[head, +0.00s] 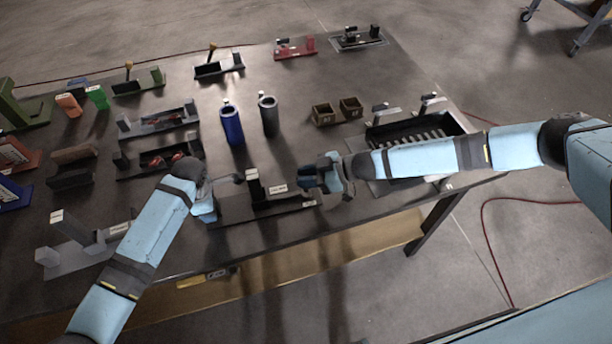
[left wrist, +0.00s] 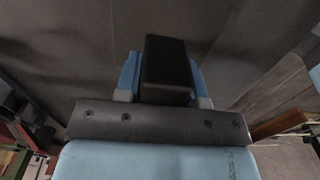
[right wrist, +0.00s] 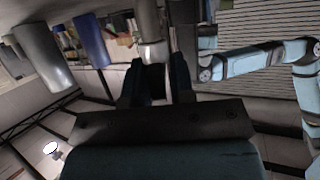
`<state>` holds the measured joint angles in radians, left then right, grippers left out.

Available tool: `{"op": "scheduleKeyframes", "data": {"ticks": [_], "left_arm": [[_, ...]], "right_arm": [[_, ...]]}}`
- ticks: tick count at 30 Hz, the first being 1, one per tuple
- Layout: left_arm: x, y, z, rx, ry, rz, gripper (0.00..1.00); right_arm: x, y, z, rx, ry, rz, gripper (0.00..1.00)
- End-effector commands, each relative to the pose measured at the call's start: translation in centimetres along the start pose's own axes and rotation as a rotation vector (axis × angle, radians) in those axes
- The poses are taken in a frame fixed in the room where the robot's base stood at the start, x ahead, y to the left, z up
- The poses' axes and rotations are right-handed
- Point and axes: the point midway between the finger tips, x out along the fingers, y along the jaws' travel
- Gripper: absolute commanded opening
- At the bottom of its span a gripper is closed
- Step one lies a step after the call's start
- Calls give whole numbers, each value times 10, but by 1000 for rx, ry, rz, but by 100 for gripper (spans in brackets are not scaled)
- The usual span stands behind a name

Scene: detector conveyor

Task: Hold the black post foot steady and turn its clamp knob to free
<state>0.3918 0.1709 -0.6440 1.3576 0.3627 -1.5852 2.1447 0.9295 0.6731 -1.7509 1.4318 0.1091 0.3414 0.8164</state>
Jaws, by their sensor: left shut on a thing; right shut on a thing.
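The black post foot (head: 232,208) lies near the front edge of the table, with a short upright post (head: 254,188) and a white label on it. My left gripper (head: 209,207) is at its left end. In the left wrist view a black block of the foot (left wrist: 167,68) sits between the blue fingers, which are shut on it. My right gripper (head: 312,183) is at the foot's right end. In the right wrist view its fingers are shut on a small dark piece (right wrist: 154,78), which appears to be the clamp knob. The fingers hide most of the knob.
A blue cylinder (head: 232,125) and a grey cylinder (head: 269,116) stand behind the foot. A grey post foot (head: 66,254) is at front left. The table's front edge is close.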

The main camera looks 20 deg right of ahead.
Motion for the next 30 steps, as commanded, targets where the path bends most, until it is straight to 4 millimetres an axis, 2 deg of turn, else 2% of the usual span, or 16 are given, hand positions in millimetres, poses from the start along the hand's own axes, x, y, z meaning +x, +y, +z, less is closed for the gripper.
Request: {"op": "scheduleKeyframes", "data": {"ticks": [13,30], "left_arm": [[-1,0,2,2,-3,1,0],[-1,0,2,2,-3,0,0]], "right_arm": [[1,0,-1,-103,1,-247,0],[0,0,0,-120,-2,-296,0]]}}
